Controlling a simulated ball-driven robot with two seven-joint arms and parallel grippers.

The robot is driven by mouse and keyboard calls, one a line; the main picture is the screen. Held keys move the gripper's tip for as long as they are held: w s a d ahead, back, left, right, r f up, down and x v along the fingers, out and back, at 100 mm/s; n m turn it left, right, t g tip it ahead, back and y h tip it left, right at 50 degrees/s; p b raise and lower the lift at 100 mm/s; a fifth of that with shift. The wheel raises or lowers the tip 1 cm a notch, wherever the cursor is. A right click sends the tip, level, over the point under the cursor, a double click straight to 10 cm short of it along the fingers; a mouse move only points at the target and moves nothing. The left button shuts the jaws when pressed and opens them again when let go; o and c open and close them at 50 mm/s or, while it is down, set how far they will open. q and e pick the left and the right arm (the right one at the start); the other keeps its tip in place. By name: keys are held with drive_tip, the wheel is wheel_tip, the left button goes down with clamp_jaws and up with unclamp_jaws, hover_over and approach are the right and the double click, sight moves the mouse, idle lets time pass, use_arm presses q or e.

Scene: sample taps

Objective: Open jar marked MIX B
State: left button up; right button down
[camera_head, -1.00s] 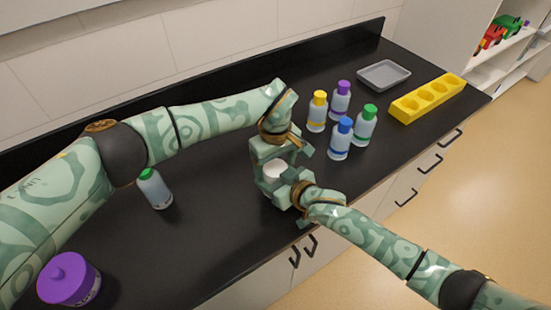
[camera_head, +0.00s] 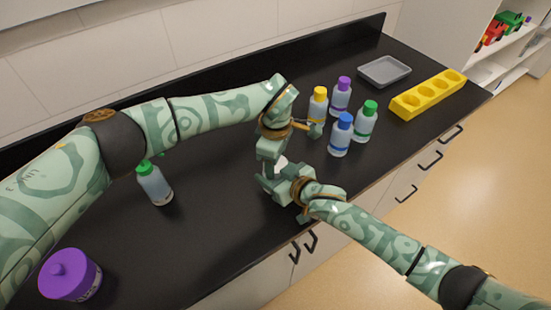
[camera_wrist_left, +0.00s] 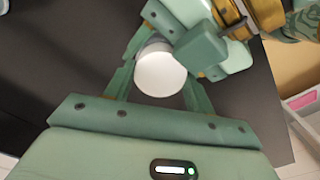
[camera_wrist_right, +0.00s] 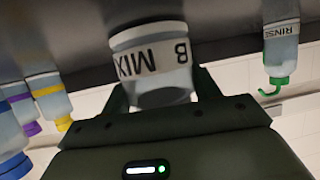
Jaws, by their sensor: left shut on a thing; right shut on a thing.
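The jar marked MIX B (camera_wrist_right: 150,63) shows in the right wrist view, its label upside down in that picture. My right gripper (camera_head: 274,184) is shut around its side. The jar's white lid (camera_wrist_left: 160,70) lies between the fingers of my left gripper (camera_head: 272,158), which is shut on it from above. In the head view only a small piece of the white lid (camera_head: 281,160) shows between the two grippers; the jar's body is hidden there. I cannot tell whether lid and jar are apart.
A green-capped bottle (camera_head: 154,185), marked RINSE in the right wrist view (camera_wrist_right: 281,45), stands left of the grippers. A purple jar (camera_head: 70,275) is at front left. Several capped bottles (camera_head: 341,134) stand close on the right. Behind them are a grey tray (camera_head: 384,71) and a yellow rack (camera_head: 428,94).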

use_arm(q)
drive_tip(key=o, duration=1.1)
drive_tip(key=shift+r, duration=0.1)
wheel_tip(320, 180, up, 4)
drive_tip(key=shift+r, duration=0.25)
wheel_tip(320, 180, up, 3)
drive_tip(key=shift+r+m, duration=0.1)
drive_tip(key=shift+m, duration=1.1)
wheel_tip(320, 180, down, 8)
drive_tip(key=shift+r, duration=0.1)
drive_tip(key=c, duration=1)
drive_tip(key=n, duration=0.3)
drive_tip(key=shift+c, duration=0.3)
